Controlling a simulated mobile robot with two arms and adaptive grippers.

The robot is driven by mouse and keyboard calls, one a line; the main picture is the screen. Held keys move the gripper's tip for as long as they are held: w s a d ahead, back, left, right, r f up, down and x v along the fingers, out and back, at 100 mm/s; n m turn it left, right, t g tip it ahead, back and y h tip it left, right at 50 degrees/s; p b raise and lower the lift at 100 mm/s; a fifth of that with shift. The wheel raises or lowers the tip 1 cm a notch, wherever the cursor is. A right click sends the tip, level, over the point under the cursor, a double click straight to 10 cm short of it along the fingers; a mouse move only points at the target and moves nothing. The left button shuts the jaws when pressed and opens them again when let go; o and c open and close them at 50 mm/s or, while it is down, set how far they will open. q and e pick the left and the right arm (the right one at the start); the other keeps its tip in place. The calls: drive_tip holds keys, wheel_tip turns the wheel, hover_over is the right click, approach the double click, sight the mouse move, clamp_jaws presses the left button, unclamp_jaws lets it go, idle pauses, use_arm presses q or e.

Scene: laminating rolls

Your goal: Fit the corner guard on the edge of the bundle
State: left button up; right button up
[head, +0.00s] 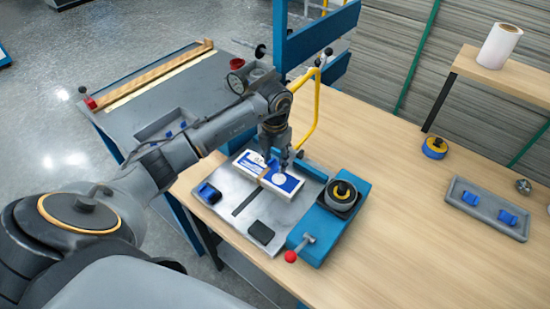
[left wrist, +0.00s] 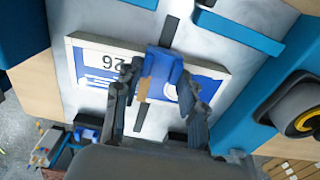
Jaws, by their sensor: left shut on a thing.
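The bundle (head: 292,184) is a flat white-and-blue stack lying on the metal plate of the strapping station; it also shows in the left wrist view (left wrist: 100,70), with upside-down digits on its top. A brown band crosses its middle. A blue corner guard (left wrist: 165,66) is between the fingers of my left gripper (left wrist: 158,82), over the bundle's middle and its far long edge in the left wrist view. Whether the guard touches the bundle I cannot tell. In the head view my left gripper (head: 277,163) is right above the bundle. My right gripper is out of view.
A blue unit with a dark reel (head: 342,195) and a red-knobbed lever (head: 291,256) stands beside the plate. A yellow bent bar (head: 317,105) rises behind. The table between unit and tray is clear.

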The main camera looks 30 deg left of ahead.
sight(274, 167)
use_arm(q)
drive_tip(key=shift+s+f, duration=0.1)
drive_tip(key=shift+s, duration=0.05)
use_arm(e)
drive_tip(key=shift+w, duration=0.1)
use_arm(q)
drive_tip(key=o, duration=0.8)
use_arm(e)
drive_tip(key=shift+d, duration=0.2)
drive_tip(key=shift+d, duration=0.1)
use_arm(q)
wheel_tip(274, 167, up, 12)
drive_tip(key=shift+r, duration=0.1)
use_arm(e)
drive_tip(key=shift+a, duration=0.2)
